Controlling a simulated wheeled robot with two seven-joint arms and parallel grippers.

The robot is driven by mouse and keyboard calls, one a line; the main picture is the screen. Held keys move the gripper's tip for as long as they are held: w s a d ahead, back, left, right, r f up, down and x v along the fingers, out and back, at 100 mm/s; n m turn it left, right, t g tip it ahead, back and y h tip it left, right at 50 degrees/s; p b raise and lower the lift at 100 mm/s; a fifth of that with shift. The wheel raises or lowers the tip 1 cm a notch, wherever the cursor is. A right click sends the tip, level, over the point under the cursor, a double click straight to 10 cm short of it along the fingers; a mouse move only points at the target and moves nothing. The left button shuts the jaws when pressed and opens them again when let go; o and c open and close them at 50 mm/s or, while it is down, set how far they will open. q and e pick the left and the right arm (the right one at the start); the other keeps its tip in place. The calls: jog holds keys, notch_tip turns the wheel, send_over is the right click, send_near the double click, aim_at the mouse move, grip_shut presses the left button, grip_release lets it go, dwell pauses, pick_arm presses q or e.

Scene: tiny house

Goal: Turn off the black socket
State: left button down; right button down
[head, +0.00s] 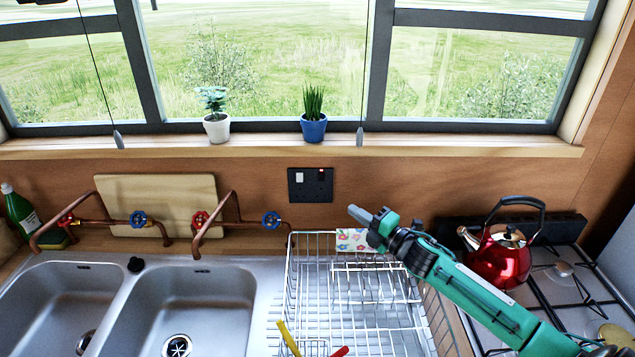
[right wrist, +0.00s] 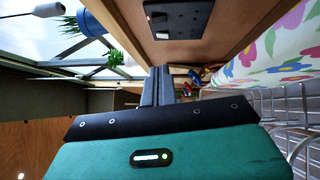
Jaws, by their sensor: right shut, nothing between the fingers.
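The black socket (head: 310,185) is a flat double plate on the wooden wall below the window sill. It has a white switch at its upper left and a smaller dark one with a small red and white mark to its right. The socket also shows at the top of the right wrist view (right wrist: 178,18). My right gripper (head: 354,211) is shut and empty, to the right of the socket and a little below it, apart from it. In the right wrist view its closed fingers (right wrist: 157,86) point ahead along the wall. My left gripper is not in view.
A wire dish rack (head: 290,275) with a flowered cloth (head: 352,239) stands below the socket. Copper taps (head: 222,222) and a cutting board (head: 150,195) are left of it. A red kettle (head: 497,258) stands on the stove at right. Potted plants (head: 313,130) line the sill.

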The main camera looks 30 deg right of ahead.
jog(key=shift+w, duration=0.1)
dwell(0.4)
jog(key=shift+w, duration=0.15)
send_near(321, 178)
jog(key=w+a, duration=0.2)
jog(key=a, duration=0.3)
jog(key=shift+w+d+r, duration=0.2)
jog(key=shift+w+d, duration=0.15)
jog(key=shift+w, duration=0.25)
jog(key=shift+w+d+r, duration=0.15)
jog(key=shift+w+d, duration=0.2)
jog(key=shift+w, duration=0.3)
jog(key=shift+w+d+r, duration=0.2)
jog(key=shift+w+d, duration=0.15)
jog(key=shift+w, duration=0.25)
